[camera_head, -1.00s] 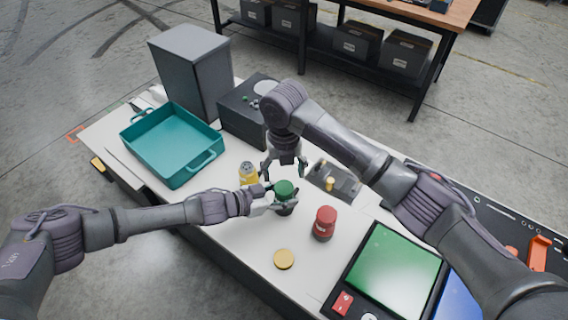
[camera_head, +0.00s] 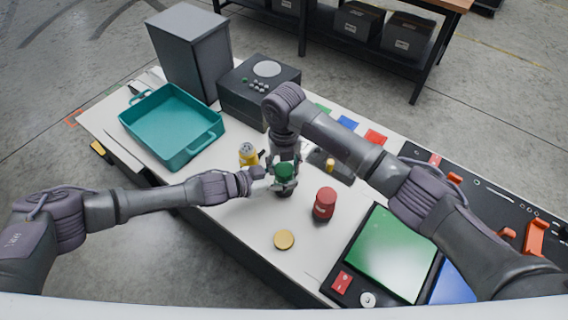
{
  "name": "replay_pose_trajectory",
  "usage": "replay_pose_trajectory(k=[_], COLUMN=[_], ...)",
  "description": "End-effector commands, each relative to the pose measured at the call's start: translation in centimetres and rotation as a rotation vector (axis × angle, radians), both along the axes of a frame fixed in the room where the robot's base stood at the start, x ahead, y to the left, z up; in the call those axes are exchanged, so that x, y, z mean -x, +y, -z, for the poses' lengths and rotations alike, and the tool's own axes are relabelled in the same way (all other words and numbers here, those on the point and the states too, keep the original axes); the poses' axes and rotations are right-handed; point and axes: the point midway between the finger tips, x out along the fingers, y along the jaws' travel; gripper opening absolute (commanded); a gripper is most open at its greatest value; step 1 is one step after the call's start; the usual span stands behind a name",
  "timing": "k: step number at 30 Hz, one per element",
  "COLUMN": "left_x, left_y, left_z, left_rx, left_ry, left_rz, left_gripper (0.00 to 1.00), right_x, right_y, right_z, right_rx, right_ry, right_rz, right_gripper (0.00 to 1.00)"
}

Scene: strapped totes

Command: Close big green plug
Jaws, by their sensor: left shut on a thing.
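The big green plug (camera_head: 285,171) stands upright on the white table, with a green top and a dark lower part. My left gripper (camera_head: 268,180) reaches in from the left and is shut on the plug's side. My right gripper (camera_head: 285,163) points straight down over the plug, with its fingers around the green top. I cannot tell whether those fingers touch it. The fingers of both grippers partly hide the plug.
A red container (camera_head: 324,204) stands close at the right, and a yellow one (camera_head: 248,155) at the left behind my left gripper. A yellow disc (camera_head: 284,240) lies in front. A teal tray (camera_head: 172,162), a dark box (camera_head: 258,88) and a green screen (camera_head: 392,254) stand farther out.

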Motion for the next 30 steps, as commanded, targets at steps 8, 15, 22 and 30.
replay_pose_trajectory(k=[8, 15, 22, 30], left_x=[0.04, 0.04, 0.04, 0.05], left_y=[-0.01, -0.01, -0.02, -0.02], left_z=[0.04, 0.04, 0.03, 0.03], left_rx=[-0.001, -0.001, -0.001, 0.0], left_ry=[0.0, 0.001, 0.001, 0.0], left_rz=[0.0, 0.001, 0.001, 0.001], left_gripper=[0.0, 0.0, 0.0, 0.0], right_x=[0.01, 0.06, 0.07, 0.07], right_y=[0.03, 0.11, 0.14, 0.15], right_z=[0.0, 0.05, 0.08, 0.11], right_rx=[-0.001, -0.002, -0.002, 0.0], right_ry=[0.0, 0.002, 0.003, 0.005], right_rz=[0.071, 0.589, 1.176, 1.884], right_gripper=[0.12, 0.12, 0.12, 0.11])
